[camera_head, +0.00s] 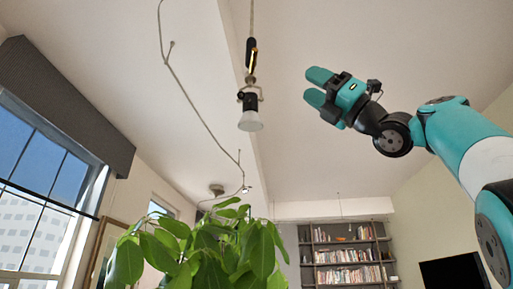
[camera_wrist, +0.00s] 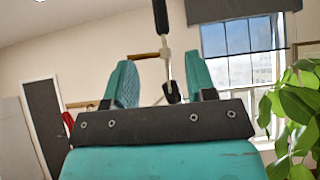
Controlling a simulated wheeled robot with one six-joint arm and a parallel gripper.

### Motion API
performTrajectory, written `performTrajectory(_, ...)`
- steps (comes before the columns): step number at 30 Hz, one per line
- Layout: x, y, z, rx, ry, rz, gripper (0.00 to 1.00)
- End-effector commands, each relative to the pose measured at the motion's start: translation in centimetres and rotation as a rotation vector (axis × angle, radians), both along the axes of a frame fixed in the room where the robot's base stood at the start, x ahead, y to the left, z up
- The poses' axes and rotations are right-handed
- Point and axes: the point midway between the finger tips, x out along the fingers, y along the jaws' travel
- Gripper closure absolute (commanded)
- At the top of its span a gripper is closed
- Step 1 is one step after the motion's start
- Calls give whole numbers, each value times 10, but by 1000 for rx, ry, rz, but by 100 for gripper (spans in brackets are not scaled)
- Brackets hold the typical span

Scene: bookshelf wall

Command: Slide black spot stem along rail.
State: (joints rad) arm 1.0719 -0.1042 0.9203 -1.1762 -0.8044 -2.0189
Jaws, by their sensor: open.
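The black spot stem (camera_head: 251,55) hangs near the ceiling in the head view, on a thin pale rail (camera_head: 252,18). Below it is a black spot lamp with a white shade (camera_head: 250,122). My gripper (camera_head: 311,87) is to the right of the stem in the picture, fingers spread and empty, pointing left. In the wrist view, the black stem (camera_wrist: 160,16) shows at the top, with a pale joint and a dark piece below it. These appear between my two teal fingers, apparently beyond them. The gap in depth is hard to judge.
A leafy plant (camera_head: 215,250) stands below the lamp. A thin curving cable (camera_head: 190,98) runs along the ceiling to the left. A window (camera_head: 45,180) is at left, a bookshelf (camera_head: 345,255) at the back. The space between gripper and stem looks clear.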

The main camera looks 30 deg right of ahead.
Motion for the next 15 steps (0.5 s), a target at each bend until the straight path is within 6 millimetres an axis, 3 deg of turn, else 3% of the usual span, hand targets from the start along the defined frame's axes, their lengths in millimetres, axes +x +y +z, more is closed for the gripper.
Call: performTrajectory(15, 32, 49, 68, -5, -9, 6, 49)
